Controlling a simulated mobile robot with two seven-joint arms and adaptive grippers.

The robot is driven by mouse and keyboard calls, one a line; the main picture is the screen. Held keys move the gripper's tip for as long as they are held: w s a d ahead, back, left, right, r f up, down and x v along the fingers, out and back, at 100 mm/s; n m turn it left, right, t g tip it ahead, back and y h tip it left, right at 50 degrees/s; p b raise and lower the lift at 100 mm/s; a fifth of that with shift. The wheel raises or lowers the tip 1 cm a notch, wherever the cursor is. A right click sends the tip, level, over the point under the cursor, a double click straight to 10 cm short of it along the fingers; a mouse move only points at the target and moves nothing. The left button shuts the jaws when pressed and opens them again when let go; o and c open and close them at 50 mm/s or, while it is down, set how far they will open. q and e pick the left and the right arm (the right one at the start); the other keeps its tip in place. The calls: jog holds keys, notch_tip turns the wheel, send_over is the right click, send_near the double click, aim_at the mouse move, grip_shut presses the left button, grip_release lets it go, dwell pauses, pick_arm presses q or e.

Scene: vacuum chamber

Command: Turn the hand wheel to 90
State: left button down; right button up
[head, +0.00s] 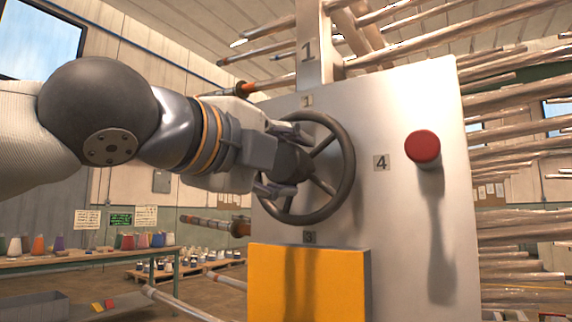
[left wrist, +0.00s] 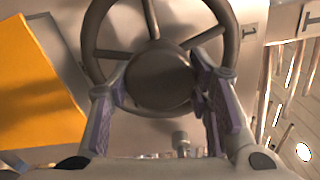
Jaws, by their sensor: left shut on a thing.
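The dark hand wheel (head: 349,160) is mounted on the front of a pale metal panel (head: 400,240), with a spoked rim around a thick round hub. In the left wrist view the wheel's hub (left wrist: 158,78) is in the middle, with the rim and spokes around it. My left gripper (head: 288,160) reaches in from the left, facing the panel. Its fingers (left wrist: 158,88) are shut on the hub, one on each side. Number plates 1 (head: 306,100), 4 (head: 381,162) and 3 (head: 310,237) surround the wheel. The plate on the left is hidden by my arm. My right gripper is not in view.
A red knob (head: 423,147) sticks out of the panel to the right. A yellow box (head: 308,285) juts out below the wheel. Several metal rods (head: 520,155) extend on the right. A table (head: 80,258) with coloured cones stands at the back left.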

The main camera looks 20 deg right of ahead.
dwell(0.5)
pick_arm(q)
jog(key=c, duration=0.8)
grip_release()
jog(key=v, duration=1.2)
